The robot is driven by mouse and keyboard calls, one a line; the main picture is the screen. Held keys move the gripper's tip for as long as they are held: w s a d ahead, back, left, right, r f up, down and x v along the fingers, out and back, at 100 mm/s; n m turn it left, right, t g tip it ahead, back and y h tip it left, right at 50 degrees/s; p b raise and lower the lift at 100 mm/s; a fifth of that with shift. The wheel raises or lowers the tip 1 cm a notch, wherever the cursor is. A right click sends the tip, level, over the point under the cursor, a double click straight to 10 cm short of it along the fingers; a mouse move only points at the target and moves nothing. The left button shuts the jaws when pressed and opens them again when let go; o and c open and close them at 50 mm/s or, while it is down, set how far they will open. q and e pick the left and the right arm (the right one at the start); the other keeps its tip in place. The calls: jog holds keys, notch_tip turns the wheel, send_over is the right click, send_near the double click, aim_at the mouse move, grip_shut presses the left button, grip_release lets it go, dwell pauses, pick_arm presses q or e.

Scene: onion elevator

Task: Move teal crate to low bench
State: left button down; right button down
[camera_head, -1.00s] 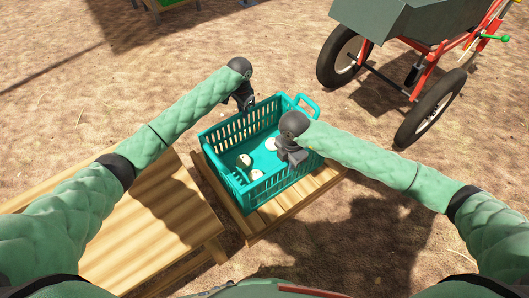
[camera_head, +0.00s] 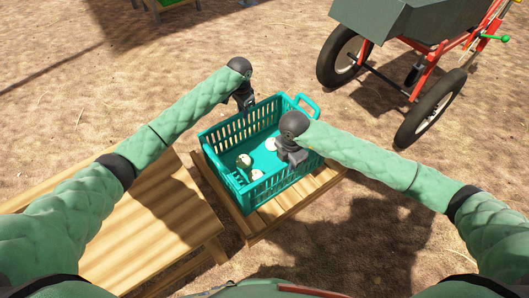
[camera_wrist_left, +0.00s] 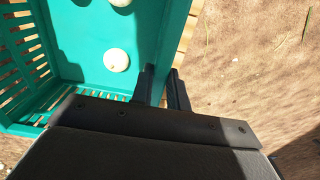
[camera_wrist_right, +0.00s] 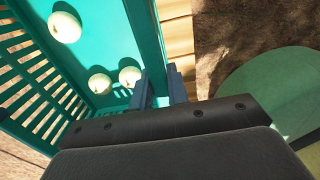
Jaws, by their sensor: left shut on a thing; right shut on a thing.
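The teal crate (camera_head: 264,191) is on or just above the low slatted wooden bench (camera_head: 283,205), roughly level; whether its base touches the slats is hard to tell. Several pale onions (camera_head: 243,161) lie inside. My left gripper (camera_head: 248,106) is shut on the crate's far-left wall; the left wrist view shows its fingers (camera_wrist_left: 161,84) straddling the teal rim. My right gripper (camera_head: 292,160) is shut on the opposite near-right wall; its fingers (camera_wrist_right: 160,88) straddle that rim in the right wrist view. The fingertips are partly hidden.
A taller wooden table (camera_head: 150,230) stands close to the left of the bench. A cart with a red frame and black wheels (camera_head: 432,108) stands at upper right. A teal handle loop (camera_head: 307,104) projects from the crate's far end. Bare ground surrounds these.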

pick_arm(q)
jog(key=shift+r, duration=0.2)
pick_arm(e)
jog(key=shift+r, duration=0.15)
